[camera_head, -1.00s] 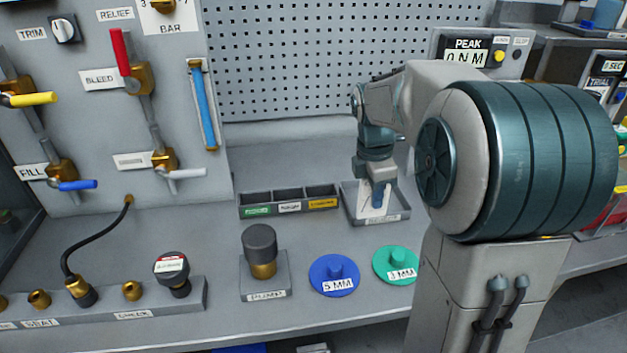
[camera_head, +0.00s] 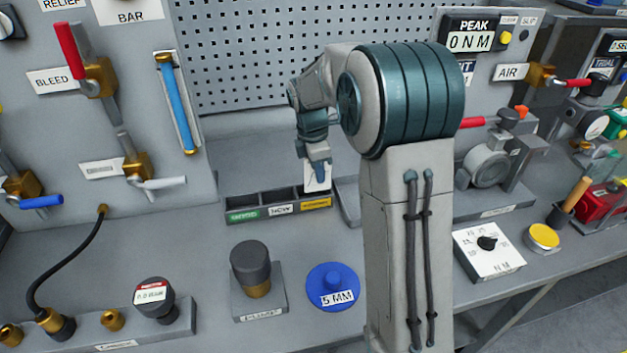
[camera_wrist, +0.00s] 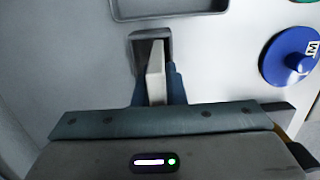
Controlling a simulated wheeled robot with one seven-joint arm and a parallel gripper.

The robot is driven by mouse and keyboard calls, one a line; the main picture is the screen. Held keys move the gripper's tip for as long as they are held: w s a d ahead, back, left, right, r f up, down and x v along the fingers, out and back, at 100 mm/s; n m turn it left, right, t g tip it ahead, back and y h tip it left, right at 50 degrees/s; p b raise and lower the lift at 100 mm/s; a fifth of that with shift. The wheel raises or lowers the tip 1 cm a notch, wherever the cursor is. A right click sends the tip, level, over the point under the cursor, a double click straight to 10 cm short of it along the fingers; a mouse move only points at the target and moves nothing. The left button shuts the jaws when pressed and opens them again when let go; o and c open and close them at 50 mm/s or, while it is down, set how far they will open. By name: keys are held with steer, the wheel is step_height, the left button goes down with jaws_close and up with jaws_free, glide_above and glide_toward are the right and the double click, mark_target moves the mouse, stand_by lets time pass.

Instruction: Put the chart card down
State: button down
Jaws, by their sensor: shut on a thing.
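The white chart card (camera_head: 312,183) is held upright in my gripper (camera_head: 320,170), near the right end of the three-compartment holder (camera_head: 243,215). In the head view the card's lower edge is close to the yellow-labelled compartment; I cannot tell whether it touches. In the wrist view the card (camera_wrist: 156,60) shows nearly edge-on between the blue fingers of my gripper (camera_wrist: 156,85), which are shut on it. A dark recess or shadow lies behind it. The holder's front labels are green, white and yellow. A shallow grey tray (camera_head: 347,210) is mostly hidden behind my arm.
A blue 5 MM disc (camera_head: 333,283) and a dark-capped pump piece (camera_head: 250,265) stand in front of the holder. The pegboard (camera_head: 255,50) rises behind. The valve panel (camera_head: 60,130) is at left. Bare bench lies between the holder and the disc.

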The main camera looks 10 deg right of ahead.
mark_target(314, 183)
steer(key=shift+w+a+f+p, duration=0.1)
steer(key=shift+w+a+f, duration=0.1)
steer(key=shift+f, duration=0.6)
steer(key=shift+w+a+f+p, duration=0.1)
steer(key=shift+w+f, duration=0.05)
steer(key=shift+f, duration=0.7)
steer(key=shift+w+a+f+p, duration=0.1)
steer(key=shift+w+a+f, duration=0.1)
steer(key=shift+f, duration=0.6)
steer(key=shift+f, duration=0.1)
steer(key=c, duration=1.9)
jaws_free()
steer(key=shift+f, duration=0.1)
steer(key=shift+o, duration=0.7)
